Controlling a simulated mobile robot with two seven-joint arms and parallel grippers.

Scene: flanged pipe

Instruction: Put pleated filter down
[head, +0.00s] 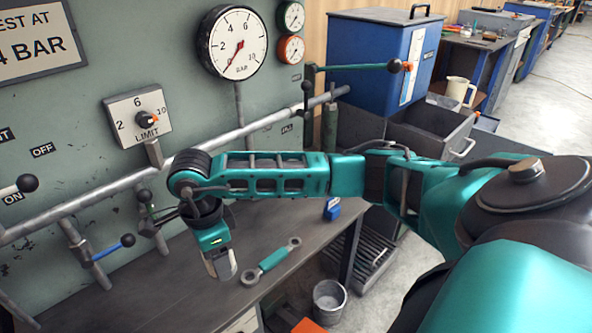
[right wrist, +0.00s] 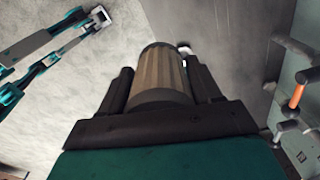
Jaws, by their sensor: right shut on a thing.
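The pleated filter (right wrist: 157,78) is a tan, ribbed cylinder. In the right wrist view it sits between the dark fingers of my right gripper (right wrist: 158,92), which is shut on it. In the head view my right gripper (head: 221,262) hangs low over the dark workbench (head: 185,285), pointing down. Little of the filter can be made out there, and I cannot tell whether it touches the bench. My left gripper is not seen in the head view.
A teal-handled wrench (head: 271,261) lies on the bench just right of my right gripper. A small blue object (head: 332,208) is farther back. Pipes and a blue-handled lever (head: 127,241) stick out from the panel on the left. A bucket (head: 329,300) stands on the floor.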

